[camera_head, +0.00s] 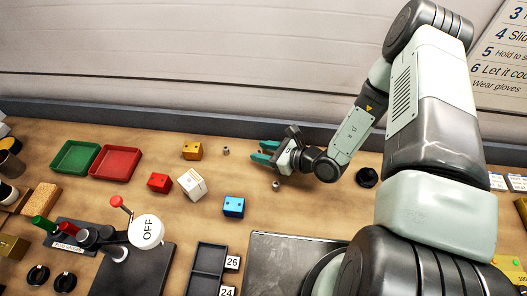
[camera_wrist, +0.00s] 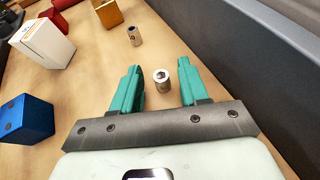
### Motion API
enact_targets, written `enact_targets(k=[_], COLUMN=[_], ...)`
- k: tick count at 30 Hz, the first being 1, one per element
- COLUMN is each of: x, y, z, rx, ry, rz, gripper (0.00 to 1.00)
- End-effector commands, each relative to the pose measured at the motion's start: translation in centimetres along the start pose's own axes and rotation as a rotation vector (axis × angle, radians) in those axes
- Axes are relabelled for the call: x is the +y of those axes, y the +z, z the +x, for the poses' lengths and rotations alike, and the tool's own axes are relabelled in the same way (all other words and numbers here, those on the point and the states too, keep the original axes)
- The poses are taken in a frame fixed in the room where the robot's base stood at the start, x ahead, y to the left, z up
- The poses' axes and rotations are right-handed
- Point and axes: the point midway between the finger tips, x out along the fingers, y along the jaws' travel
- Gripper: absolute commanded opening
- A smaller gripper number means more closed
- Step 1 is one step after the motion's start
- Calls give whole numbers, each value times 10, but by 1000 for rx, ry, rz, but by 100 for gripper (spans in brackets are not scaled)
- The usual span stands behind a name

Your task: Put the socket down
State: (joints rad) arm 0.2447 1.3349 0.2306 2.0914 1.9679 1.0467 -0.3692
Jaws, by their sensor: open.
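The nearer socket (camera_head: 276,185) is close to my gripper (camera_head: 263,152) in the head view. The fingers are apart and look raised above the bench; nothing is held. The other socket (camera_head: 226,151) stands farther left; it also shows in the wrist view (camera_wrist: 134,35) beyond the fingertips.
A yellow block (camera_head: 192,151), red block (camera_head: 159,182), white box (camera_head: 192,184) and blue block (camera_head: 233,207) stand to the left. Green (camera_head: 56,170) and red (camera_head: 97,177) trays lie farther left. A dark ledge (camera_head: 180,121) runs behind. A dark compartment tray (camera_head: 196,283) lies in front.

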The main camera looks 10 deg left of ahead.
Motion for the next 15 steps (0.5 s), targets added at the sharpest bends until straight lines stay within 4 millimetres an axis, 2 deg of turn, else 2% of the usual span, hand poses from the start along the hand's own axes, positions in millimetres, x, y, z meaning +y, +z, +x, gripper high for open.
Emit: enact_targets(k=[15], x=[-1], y=[-1], z=[-100], rx=[2], ry=[-4], rz=[1], gripper=[44])
